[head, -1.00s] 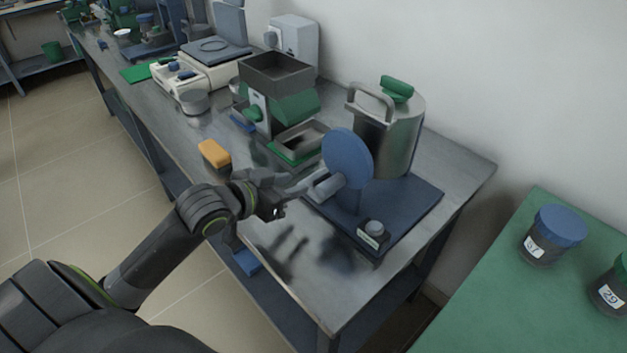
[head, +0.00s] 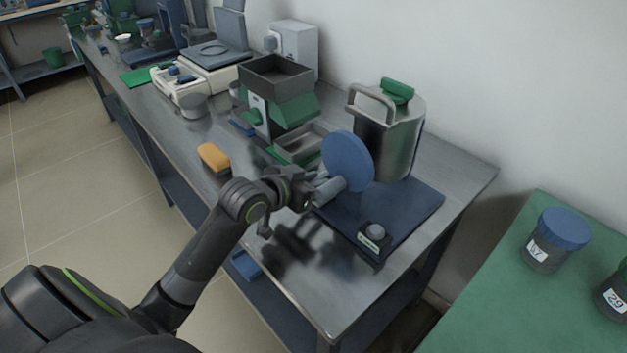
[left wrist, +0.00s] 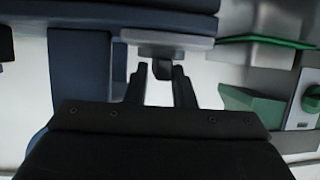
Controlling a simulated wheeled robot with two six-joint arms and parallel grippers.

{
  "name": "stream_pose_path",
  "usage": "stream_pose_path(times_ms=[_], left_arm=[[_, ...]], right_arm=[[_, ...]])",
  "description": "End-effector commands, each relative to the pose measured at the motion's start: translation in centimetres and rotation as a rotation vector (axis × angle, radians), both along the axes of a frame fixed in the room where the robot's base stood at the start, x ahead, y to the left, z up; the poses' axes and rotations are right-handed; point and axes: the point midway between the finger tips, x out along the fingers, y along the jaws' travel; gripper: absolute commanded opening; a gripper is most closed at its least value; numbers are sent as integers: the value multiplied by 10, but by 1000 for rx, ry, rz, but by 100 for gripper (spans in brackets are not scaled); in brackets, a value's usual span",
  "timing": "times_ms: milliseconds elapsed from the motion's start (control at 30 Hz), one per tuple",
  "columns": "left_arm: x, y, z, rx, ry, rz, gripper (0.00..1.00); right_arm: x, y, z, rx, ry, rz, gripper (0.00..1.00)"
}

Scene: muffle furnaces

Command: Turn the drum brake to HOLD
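A small machine stands on a dark blue base plate (head: 405,215) at the near end of the steel bench. It has a steel drum (head: 395,135) with a loop handle and a blue disc (head: 347,160) with a grey cylinder (head: 330,190) in front. A grey round knob (head: 376,231) sits on a small labelled block at the plate's front corner; the label is unreadable. My left gripper (head: 312,190) is at the grey cylinder's near end. In the left wrist view its two fingers (left wrist: 162,72) are apart, with a small grey part between their tips; firm contact is not clear. My right gripper is out of view.
A green hopper machine (head: 290,110) and an orange block (head: 213,157) stand farther along the bench. A balance (head: 180,85) is beyond them. Bare steel lies before the base plate.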

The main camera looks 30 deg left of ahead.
Motion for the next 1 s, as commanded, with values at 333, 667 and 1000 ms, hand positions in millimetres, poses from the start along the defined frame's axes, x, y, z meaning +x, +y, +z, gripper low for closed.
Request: stream_pose_path(times_ms=[333,667,1000], left_arm=[[0,0,0,1,1,-6,0],[1,3,0,1,1,-97,0],[1,3,1,0,-1,-104,15]], right_arm=[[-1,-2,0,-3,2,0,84],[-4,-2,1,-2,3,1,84],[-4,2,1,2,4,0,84]])
